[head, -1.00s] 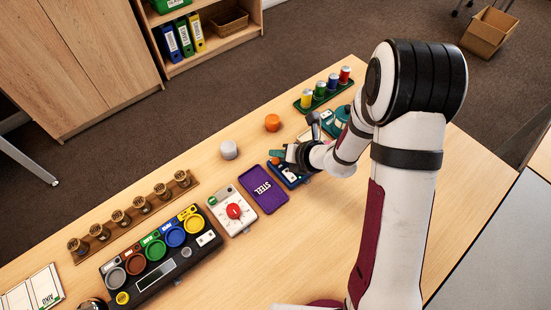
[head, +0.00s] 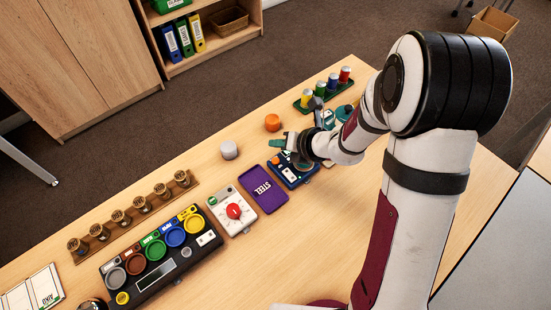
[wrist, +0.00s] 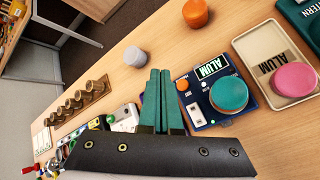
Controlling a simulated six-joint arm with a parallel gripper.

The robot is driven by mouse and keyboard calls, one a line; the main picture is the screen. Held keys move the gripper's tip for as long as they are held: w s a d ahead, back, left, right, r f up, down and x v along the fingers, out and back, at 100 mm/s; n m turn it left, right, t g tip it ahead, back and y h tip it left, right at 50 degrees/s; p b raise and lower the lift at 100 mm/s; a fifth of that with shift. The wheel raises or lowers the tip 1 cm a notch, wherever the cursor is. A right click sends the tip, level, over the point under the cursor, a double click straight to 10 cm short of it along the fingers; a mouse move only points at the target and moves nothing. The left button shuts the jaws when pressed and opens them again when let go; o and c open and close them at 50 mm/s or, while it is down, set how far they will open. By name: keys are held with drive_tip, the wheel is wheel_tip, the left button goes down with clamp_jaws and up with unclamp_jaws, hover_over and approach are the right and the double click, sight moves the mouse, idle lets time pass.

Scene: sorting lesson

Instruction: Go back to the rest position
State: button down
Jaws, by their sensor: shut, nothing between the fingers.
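My gripper (wrist: 158,100) is shut and empty, its two green fingers pressed together in the wrist view. In the head view my gripper (head: 277,143) hangs above the blue ALUM box, in front of part of it. My arm reaches across the right side of the table.
A purple STEEL tray (head: 262,188) lies left of the blue box, beside a white box with a red dial (head: 234,211). A cream ALUM tray (wrist: 258,45) holds a pink disc. Grey (head: 229,149) and orange (head: 272,122) knobs stand behind. Bare table lies in front.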

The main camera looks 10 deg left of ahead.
drive_tip(key=s+a+r+n+g+y, duration=0.15)
drive_tip(key=s+r+n+g, duration=0.25)
drive_tip(key=s+r+n, duration=1.05)
drive_tip(key=s+d+f+n+g+h, duration=0.2)
drive_tip(key=s+d+n+h, duration=0.5)
drive_tip(key=s+d+n, duration=0.5)
drive_tip(key=s+n, duration=0.1)
drive_tip(key=n, duration=0.1)
drive_tip(key=shift+s+n, duration=0.2)
drive_tip(key=shift+n, duration=0.15)
